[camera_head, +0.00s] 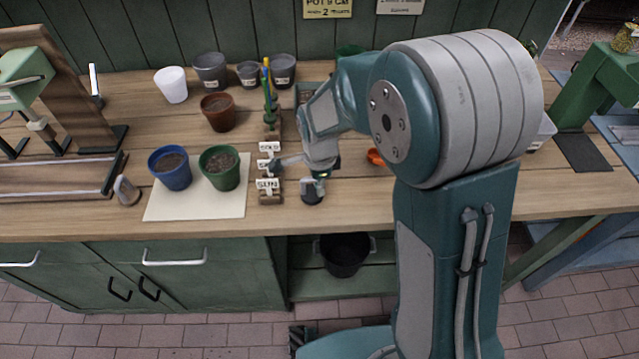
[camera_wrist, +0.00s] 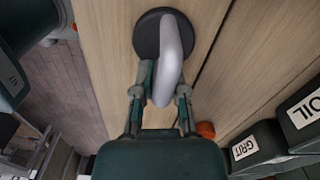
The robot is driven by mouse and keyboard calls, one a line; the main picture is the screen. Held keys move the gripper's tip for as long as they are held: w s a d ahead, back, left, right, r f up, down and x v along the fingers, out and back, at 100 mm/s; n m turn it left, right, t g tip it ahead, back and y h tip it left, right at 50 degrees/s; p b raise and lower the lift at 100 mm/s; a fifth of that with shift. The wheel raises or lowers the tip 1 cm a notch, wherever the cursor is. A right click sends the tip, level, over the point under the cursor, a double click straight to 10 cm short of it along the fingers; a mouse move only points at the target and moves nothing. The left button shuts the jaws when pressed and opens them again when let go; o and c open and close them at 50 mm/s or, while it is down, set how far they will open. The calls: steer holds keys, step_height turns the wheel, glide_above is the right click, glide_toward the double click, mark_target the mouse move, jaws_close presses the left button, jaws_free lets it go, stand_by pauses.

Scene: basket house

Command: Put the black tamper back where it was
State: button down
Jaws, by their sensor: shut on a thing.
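The black tamper has a round black base (camera_head: 312,194) and a grey, rounded handle. In the head view it is near the front of the wooden bench, just right of the labelled rack. In the wrist view the tamper (camera_wrist: 171,45) is at top centre, its handle running down between the fingers. My gripper (camera_head: 316,177) is above the base; in the wrist view my gripper (camera_wrist: 160,95) is shut on the handle, one finger on each side. The base is over bare wood; I cannot tell whether it touches the bench. My arm hides part of the bench.
The labelled rack (camera_head: 268,170) stands close left. Blue (camera_head: 170,170) and green (camera_head: 220,170) soil-filled pots stand on a pale sheet (camera_head: 195,207). A small grey-handled object (camera_head: 126,190) is further left. An orange item (camera_head: 375,157) lies right. The bench's front edge is close.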

steer(key=c, duration=0.7)
jaws_free()
steer(key=shift+a, duration=0.1)
step_height(320, 180, up, 11)
steer(key=shift+r, duration=0.55)
steer(key=shift+s+d+r+n+t, duration=0.95)
steer(key=shift+s+d+r+n, duration=0.65)
steer(key=shift+s+n, duration=1.35)
steer(key=shift+s+d+r+n+t, duration=1.05)
steer(key=shift+s+d+n, duration=1.2)
steer(key=shift+s, duration=1.15)
steer(key=shift+s+d+r+n+t, duration=0.8)
steer(key=shift+s+d+r+n, duration=0.75)
steer(key=shift+s+n, duration=1.45)
steer(key=shift+s+d+f, duration=0.1)
steer(key=shift+s, duration=0.05)
